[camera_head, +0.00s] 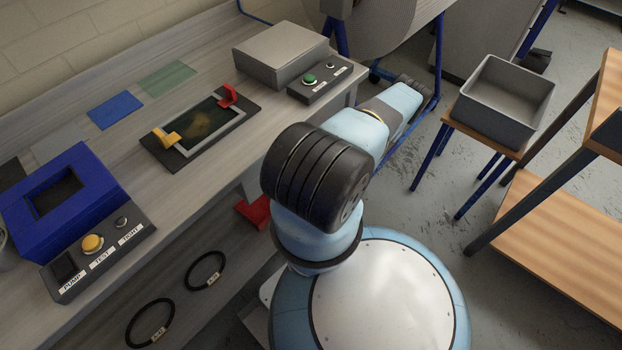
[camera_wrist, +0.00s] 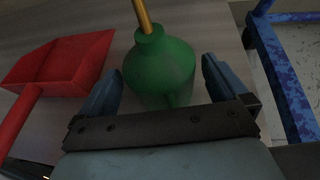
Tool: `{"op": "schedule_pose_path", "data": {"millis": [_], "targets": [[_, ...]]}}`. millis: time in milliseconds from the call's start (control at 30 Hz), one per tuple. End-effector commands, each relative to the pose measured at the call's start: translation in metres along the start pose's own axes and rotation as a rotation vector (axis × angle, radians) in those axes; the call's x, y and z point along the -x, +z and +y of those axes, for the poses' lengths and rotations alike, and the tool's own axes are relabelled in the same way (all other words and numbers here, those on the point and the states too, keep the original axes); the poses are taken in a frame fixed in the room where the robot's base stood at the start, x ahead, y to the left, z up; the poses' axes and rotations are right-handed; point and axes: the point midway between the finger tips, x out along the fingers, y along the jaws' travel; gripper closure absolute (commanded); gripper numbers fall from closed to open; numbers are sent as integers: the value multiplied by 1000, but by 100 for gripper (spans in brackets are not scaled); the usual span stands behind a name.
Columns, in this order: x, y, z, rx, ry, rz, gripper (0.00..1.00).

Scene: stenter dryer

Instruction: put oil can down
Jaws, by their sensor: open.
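The green oil can (camera_wrist: 160,68) with its brass-coloured spout stands between the two fingers of my gripper (camera_wrist: 160,62) in the wrist view. The fingers are apart, with a gap visible between each finger and the can. The can appears to rest upright on a grey wood-grain surface (camera_wrist: 201,22). The can does not show in the head view, where my own arm hides the area around my gripper.
A red scoop (camera_wrist: 62,62) lies left of the can; its red also shows below the bench in the head view (camera_head: 253,211). A blue frame (camera_wrist: 278,75) stands at the right. The bench holds a blue box (camera_head: 95,205) and a button panel (camera_head: 100,250). A grey bin (camera_head: 490,118) sits on a stool.

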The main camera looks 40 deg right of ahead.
Motion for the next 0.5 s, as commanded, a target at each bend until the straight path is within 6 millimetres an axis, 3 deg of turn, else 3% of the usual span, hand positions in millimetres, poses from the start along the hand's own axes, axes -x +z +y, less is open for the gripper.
{"op": "schedule_pose_path", "data": {"millis": [167,500], "targets": [[10,0,0,-1,-1,1,0],[73,0,-1,0,-3,2,0]]}}
